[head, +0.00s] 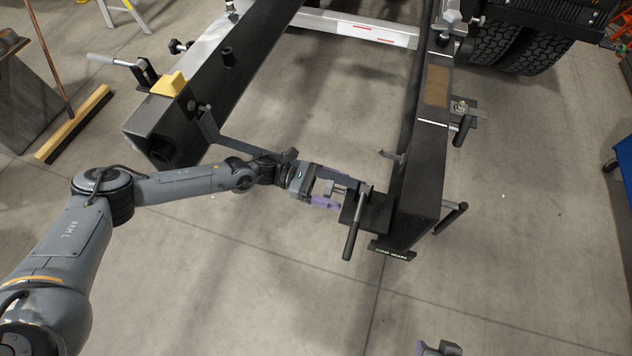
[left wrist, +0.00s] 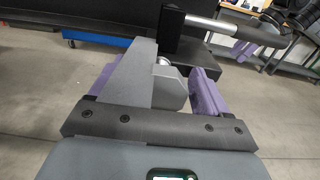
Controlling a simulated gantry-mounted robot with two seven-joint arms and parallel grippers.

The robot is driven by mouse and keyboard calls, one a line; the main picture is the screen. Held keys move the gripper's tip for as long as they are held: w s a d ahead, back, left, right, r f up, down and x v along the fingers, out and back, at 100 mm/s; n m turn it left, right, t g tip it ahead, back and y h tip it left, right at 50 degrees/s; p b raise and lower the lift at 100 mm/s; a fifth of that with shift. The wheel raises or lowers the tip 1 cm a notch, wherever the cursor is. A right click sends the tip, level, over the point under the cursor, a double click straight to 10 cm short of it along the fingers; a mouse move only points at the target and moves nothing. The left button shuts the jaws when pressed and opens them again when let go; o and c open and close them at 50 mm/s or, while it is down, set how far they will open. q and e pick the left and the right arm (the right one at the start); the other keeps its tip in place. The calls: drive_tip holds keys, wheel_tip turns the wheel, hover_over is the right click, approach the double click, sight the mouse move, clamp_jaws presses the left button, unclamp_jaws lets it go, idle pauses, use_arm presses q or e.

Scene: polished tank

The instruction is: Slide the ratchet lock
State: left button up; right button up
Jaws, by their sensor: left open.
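My left gripper (head: 325,192) is at the near end of the right black beam (head: 425,165), beside a black plate with a lever handle (head: 353,228). Its purple fingers are apart. In the left wrist view, a grey block (left wrist: 168,88) with a bright round pin sits between the left gripper's fingers (left wrist: 155,88). It looks like the ratchet lock's sliding part; I cannot tell if either finger touches it. A silver rod (left wrist: 220,25) runs from a black post behind it. Part of my right gripper (head: 438,348) shows at the bottom edge; its jaws are mostly cut off.
The left black beam (head: 215,75) carries a yellow block (head: 168,84) and another lever. A white crossbar (head: 350,28) joins the beams at the back, near black tyres (head: 510,45). More levers stick out right of the right beam. The concrete floor between the beams is clear.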

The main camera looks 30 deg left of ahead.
use_arm(q)
drive_tip(key=s+a+b, duration=0.1)
drive_tip(key=a, duration=0.6)
idle(0.5)
idle(0.5)
